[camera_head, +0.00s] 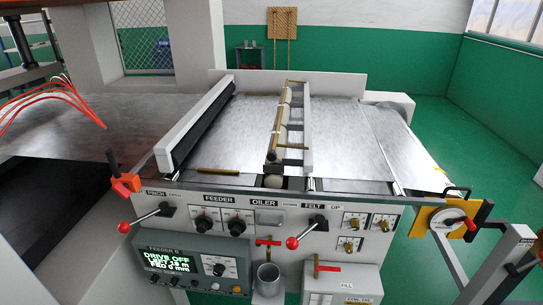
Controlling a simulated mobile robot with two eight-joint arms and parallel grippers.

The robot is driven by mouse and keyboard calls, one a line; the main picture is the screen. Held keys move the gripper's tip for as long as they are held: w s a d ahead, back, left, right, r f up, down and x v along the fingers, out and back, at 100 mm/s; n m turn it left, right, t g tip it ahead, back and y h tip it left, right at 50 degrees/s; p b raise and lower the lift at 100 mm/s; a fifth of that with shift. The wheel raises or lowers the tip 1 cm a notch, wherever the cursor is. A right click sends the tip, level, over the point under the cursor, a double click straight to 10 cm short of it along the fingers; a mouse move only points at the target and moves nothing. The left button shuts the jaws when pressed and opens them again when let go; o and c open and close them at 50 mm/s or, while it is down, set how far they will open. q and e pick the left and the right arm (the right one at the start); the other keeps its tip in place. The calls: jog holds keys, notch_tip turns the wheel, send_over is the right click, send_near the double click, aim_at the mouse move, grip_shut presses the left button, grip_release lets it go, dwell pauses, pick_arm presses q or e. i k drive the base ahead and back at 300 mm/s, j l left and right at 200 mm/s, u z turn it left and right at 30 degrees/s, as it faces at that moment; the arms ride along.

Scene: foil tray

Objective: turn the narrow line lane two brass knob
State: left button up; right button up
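Several small brass knobs sit on white plates at the right of the machine's front panel. One is at the upper left of the group, the upper left brass knob (353,223). The upper right brass knob (384,226) is beside it, and the lower brass knob (348,246) is below. Their labels are too small to read, so I cannot tell which is the narrow line lane two knob. Neither of my grippers can be made out in the head view.
Left of the knobs are a red-balled felt lever (308,232), two black feeder dials (220,225) and a red-balled pinch lever (146,217). A green-screened control box (190,263), metal cup (268,279) and grey fill box (342,280) project below. A yellow-plated wheel (449,220) stands right.

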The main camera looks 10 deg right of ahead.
aim_at(383, 224)
jog(key=z, duration=1.3)
